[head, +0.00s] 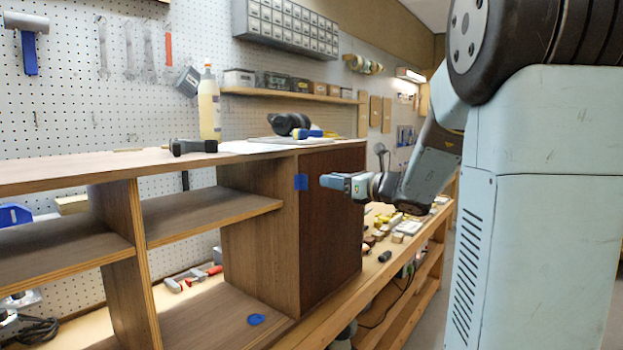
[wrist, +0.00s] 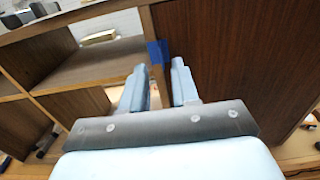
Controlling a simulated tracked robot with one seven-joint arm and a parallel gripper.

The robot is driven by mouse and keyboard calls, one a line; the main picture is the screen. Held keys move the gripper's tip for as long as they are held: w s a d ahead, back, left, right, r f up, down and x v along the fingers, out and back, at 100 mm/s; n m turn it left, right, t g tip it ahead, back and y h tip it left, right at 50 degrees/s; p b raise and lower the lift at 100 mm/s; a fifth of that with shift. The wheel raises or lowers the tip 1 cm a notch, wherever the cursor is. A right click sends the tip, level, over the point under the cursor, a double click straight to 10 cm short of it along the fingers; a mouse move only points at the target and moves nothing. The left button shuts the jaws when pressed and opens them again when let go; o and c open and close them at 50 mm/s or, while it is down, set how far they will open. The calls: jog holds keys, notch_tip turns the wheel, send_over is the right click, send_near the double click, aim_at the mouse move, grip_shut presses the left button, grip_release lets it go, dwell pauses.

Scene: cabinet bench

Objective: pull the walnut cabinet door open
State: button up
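The walnut cabinet door (head: 332,225) is a dark brown panel at the right end of the cabinet. It fills the right side of the wrist view (wrist: 235,60). A blue tape patch (head: 300,182) marks its left edge near the top; the tape also shows in the wrist view (wrist: 158,52). My gripper (head: 328,181) is at tape height, just right of it in the head view. In the wrist view its fingers (wrist: 160,85) are apart with nothing held, one over the shelf opening, one over the door. I cannot tell whether they touch the edge.
The cabinet (head: 215,160) has open shelves left of the door. A bottle (head: 209,104), a dark tool (head: 193,147) and headphones-like gear (head: 288,124) sit on top. The wooden bench (head: 405,262) holds small loose items right of the door. A second blue patch (head: 256,319) lies on the cabinet floor.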

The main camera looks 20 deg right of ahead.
aim_at(311, 177)
jog(key=x, duration=0.7)
jog(key=shift+w+a, duration=0.25)
jog(key=shift+w, duration=0.05)
grip_shut()
jog(key=shift+d, duration=0.1)
dwell(1.1)
